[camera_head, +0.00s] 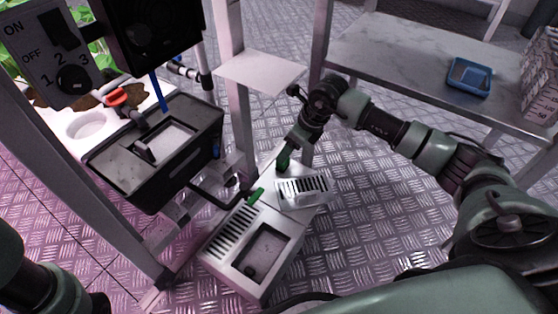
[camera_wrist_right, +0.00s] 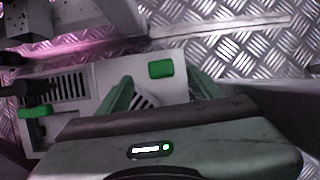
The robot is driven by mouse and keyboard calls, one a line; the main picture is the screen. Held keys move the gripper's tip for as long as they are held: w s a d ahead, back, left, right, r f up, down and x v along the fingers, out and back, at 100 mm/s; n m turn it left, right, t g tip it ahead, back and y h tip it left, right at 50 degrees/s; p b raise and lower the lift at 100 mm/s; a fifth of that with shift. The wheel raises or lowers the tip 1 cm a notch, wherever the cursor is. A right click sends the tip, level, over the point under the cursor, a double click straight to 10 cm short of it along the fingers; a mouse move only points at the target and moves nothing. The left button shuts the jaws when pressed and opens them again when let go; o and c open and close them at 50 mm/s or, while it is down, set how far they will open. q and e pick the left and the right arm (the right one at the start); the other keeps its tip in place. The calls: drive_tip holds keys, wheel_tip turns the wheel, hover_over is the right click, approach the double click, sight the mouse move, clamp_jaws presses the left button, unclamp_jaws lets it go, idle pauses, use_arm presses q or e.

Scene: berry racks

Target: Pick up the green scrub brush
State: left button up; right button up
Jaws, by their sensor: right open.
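In the head view, a small bright green piece (camera_head: 255,196), possibly the brush, lies at the end of the slotted grille on a pale grey unit (camera_head: 213,257). The right wrist view shows a green block (camera_wrist_right: 160,68) on a pale surface and another green piece (camera_wrist_right: 33,112) at the left; I cannot tell which is the scrub brush. My right gripper (camera_head: 283,164) points down above the unit's far end. In the wrist view its fingers (camera_wrist_right: 160,88) are apart, the green block showing beyond and between them. My left arm shows at the lower left, its gripper out of view.
A white slotted piece (camera_head: 317,197) sits close to my right gripper. A black bin (camera_head: 122,187) and metal posts stand to the left. A table (camera_head: 410,62) with a blue tray (camera_head: 455,75) is at the back right. Metal floor lies open around.

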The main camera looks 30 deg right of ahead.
sight(282, 167)
drive_tip(key=shift+w+a+f+b, duration=0.15)
drive_tip(key=shift+f+b, duration=0.2)
drive_tip(key=shift+f, duration=0.35)
drive_tip(key=b+x, duration=0.4)
drive_tip(key=shift+d, duration=0.2)
drive_tip(key=shift+a+f+b, duration=0.1)
drive_tip(key=shift+f+b, duration=0.3)
drive_tip(key=shift+b, duration=0.05)
drive_tip(key=shift+r, duration=0.1)
clamp_jaws()
